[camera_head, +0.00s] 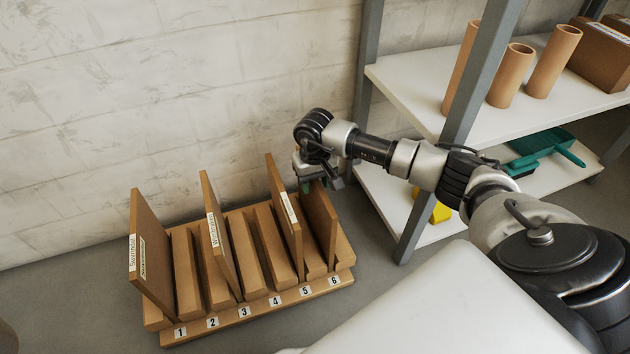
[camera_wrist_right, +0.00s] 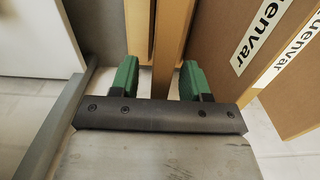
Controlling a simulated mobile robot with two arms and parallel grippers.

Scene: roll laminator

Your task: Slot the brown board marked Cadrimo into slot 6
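The wooden rack (camera_head: 240,315) stands on the floor with slots numbered 1 to 6. A brown board (camera_head: 320,225) stands upright at slot 6, at the rack's right end; no marking on it is readable, so I cannot confirm it says Cadrimo. My right gripper (camera_head: 315,182) is at the top of this board. In the right wrist view, its green fingers (camera_wrist_right: 162,82) stand on either side of the board's edge (camera_wrist_right: 164,60), with visible gaps on both sides, so it looks open. My left gripper is out of view.
Other labelled boards stand near slot 1 (camera_head: 152,255), slot 3 (camera_head: 217,235) and slot 5 (camera_head: 285,215). A shelf unit's grey post (camera_head: 420,215) is close right of the rack. Cardboard tubes (camera_head: 510,75) and a green dustpan (camera_head: 550,140) are on its shelves.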

